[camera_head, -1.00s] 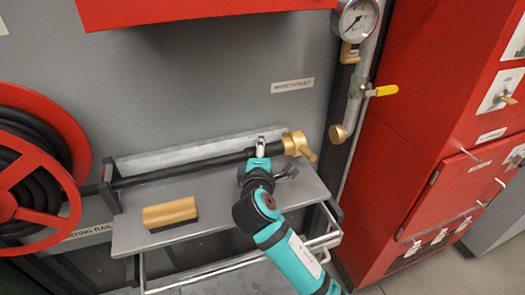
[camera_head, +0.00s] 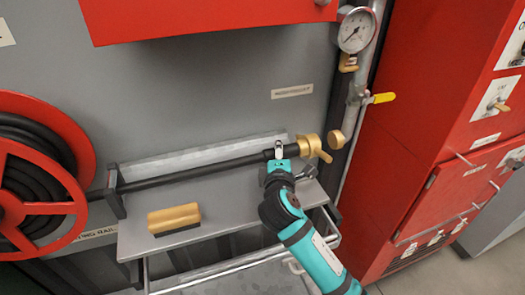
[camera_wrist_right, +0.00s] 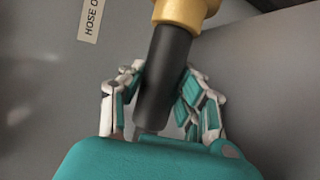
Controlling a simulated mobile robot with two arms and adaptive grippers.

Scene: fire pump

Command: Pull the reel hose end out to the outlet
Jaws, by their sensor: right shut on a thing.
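The black reel hose (camera_head: 195,173) runs from the red reel (camera_head: 45,180) through a guide bracket (camera_head: 115,190) and along above the grey shelf. Its brass end fitting (camera_head: 314,147) points right, close to the brass outlet (camera_head: 336,138) at the foot of the grey pipe; a small gap seems to show between them. My right gripper (camera_head: 279,152) is shut on the hose just behind the brass fitting. In the right wrist view the fingers (camera_wrist_right: 158,98) close around the black hose, with the brass fitting (camera_wrist_right: 185,12) beyond them. My left gripper is not in view.
A brush with a yellow-brown top (camera_head: 174,218) lies on the shelf (camera_head: 225,190). A pressure gauge (camera_head: 356,30) and a yellow valve lever (camera_head: 383,98) sit on the pipe above the outlet. A red cabinet (camera_head: 440,130) stands to the right, and a red box overhangs the top.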

